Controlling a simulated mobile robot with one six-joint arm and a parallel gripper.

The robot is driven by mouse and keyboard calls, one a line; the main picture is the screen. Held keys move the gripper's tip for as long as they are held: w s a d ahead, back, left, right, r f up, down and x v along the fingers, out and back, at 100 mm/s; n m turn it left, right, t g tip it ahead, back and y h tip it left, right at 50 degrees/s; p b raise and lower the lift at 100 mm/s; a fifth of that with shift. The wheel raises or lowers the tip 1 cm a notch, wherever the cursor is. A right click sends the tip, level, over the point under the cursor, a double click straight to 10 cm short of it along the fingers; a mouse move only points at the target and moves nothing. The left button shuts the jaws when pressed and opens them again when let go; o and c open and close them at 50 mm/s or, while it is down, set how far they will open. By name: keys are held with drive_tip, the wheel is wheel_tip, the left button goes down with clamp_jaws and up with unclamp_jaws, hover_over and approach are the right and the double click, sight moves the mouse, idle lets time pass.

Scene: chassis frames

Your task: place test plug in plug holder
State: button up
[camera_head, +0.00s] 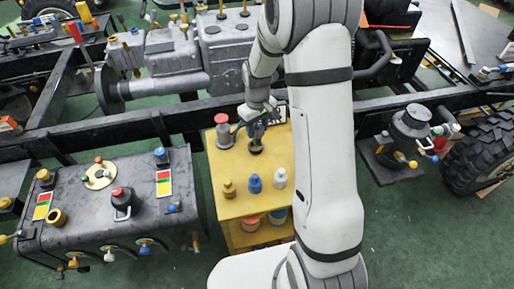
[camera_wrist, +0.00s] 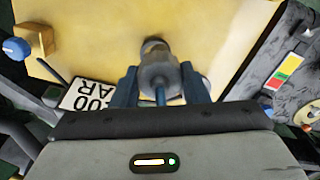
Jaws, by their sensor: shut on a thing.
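My gripper (camera_head: 256,128) is over the back part of a yellow cabinet (camera_head: 235,205). In the wrist view its two blue-grey fingers (camera_wrist: 160,88) are closed around a grey, rounded plug-like piece (camera_wrist: 157,68), which I take for the test plug. A thin blue rod shows on its near side. In the head view a dark round piece (camera_head: 255,147) shows just below the fingers at the cabinet top; whether it touches the top I cannot tell. I cannot pick out the plug holder with certainty.
A red-topped grey piece (camera_head: 222,131) stands left of my gripper. Yellow (camera_head: 228,189), blue (camera_head: 254,183) and white (camera_head: 280,179) pieces stand nearer the front. A licence plate (camera_wrist: 88,97) lies by the cabinet edge. A grey tank (camera_head: 90,215) is at left; a black chassis rail runs behind.

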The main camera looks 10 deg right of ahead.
drive_tip(key=n, duration=0.3)
drive_tip(key=r+n, duration=0.1)
drive_tip(key=shift+w+n, duration=0.3)
drive_tip(key=shift+w, duration=0.1)
drive_tip(key=n, duration=0.3)
drive_tip(key=r+n, duration=0.1)
drive_tip(key=shift+w+n+p, duration=0.3)
drive_tip(key=shift+p, duration=0.1)
drive_tip(key=n, duration=0.2)
drive_tip(key=r+n, duration=0.1)
drive_tip(key=n, duration=0.1)
drive_tip(key=shift+w, duration=0.35)
drive_tip(key=n, duration=0.5)
drive_tip(key=p, duration=0.1)
hover_over(255, 149)
wheel_tip(255, 149, down, 9)
drive_tip(key=shift+d+f, duration=0.1)
drive_tip(key=shift+f, duration=0.05)
drive_tip(key=shift+f, duration=0.15)
drive_tip(key=o, duration=1.1)
